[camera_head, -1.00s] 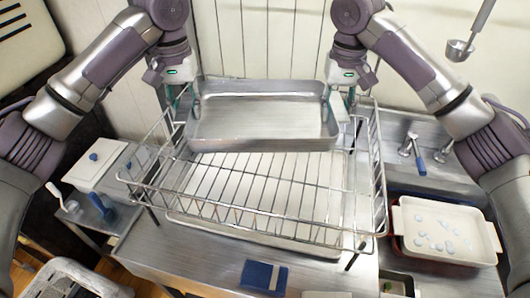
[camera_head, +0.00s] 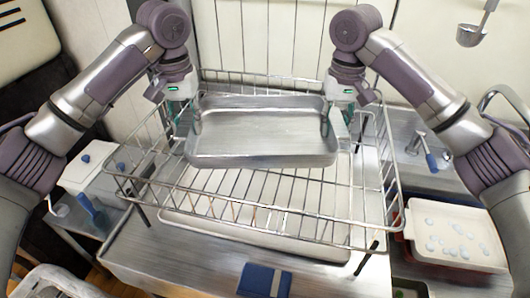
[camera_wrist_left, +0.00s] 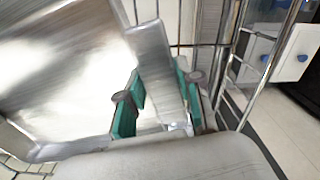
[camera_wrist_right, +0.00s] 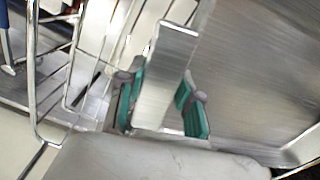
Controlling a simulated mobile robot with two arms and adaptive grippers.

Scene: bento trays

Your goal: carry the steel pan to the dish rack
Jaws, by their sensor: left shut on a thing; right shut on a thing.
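The steel pan (camera_head: 262,132) is a shallow rectangular metal tray. In the head view it is over the back part of the wire dish rack (camera_head: 270,225), inside the rack's outline; whether it touches the wires I cannot tell.
The rack stands on a steel counter (camera_head: 190,262) with a pale tray (camera_head: 310,247) under it. A blue sponge-like block (camera_head: 264,281) lies in front. A white box (camera_head: 88,165) stands at left.

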